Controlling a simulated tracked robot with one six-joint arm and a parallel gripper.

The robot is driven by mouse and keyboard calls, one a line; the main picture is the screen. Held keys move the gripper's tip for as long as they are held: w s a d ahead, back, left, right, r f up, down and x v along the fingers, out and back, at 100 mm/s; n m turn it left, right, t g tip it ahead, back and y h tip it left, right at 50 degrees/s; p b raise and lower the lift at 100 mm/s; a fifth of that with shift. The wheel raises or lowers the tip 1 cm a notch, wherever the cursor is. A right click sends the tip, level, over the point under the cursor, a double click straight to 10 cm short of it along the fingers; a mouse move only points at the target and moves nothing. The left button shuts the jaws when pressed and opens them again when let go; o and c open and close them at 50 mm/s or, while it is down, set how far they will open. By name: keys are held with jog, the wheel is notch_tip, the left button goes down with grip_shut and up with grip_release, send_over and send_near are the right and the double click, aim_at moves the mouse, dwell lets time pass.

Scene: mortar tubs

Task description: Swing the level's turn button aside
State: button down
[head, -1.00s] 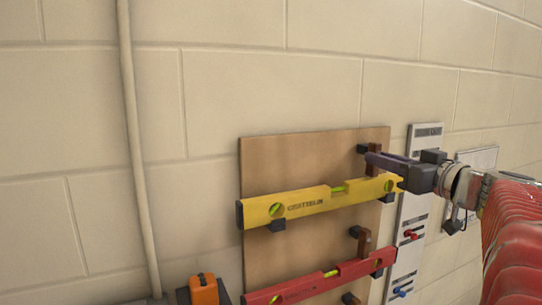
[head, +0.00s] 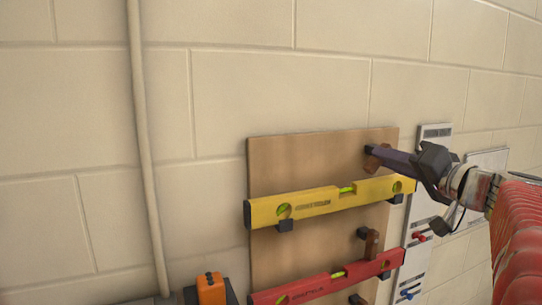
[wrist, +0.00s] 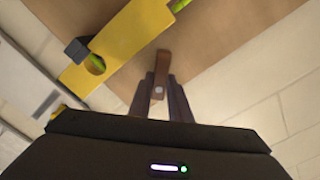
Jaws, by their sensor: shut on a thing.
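The yellow level (head: 320,204) lies on black brackets on the wooden board, and part of it shows in the wrist view (wrist: 118,48). Its brown turn button (head: 373,163) is at the level's upper right, partly hidden by my gripper in the head view. In the wrist view the turn button (wrist: 163,64) is between the fingertips and appears clear of the level's edge. My gripper (wrist: 160,92) is shut on the turn button. In the head view my gripper (head: 378,155) reaches in from the right.
A red level (head: 330,280) hangs below with its own upright brown turn button (head: 369,241). A pale panel (head: 417,240) with red and blue handles stands right of the board (head: 300,155). An orange object (head: 211,289) is at lower left. A pipe (head: 146,150) runs up the wall.

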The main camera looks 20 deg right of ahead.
jog(key=shift+r+m, duration=0.15)
jog(key=shift+m, duration=2.05)
jog(key=shift+r+m, duration=0.1)
jog(key=shift+m, duration=2.1)
jog(key=c, duration=1.6)
grip_release()
jog(key=shift+c, duration=0.2)
jog(key=shift+s+r, duration=0.1)
jog(key=shift+s, duration=0.05)
jog(key=s, duration=1.3)
jog(key=shift+s+d, duration=0.15)
jog(key=shift+s, duration=0.1)
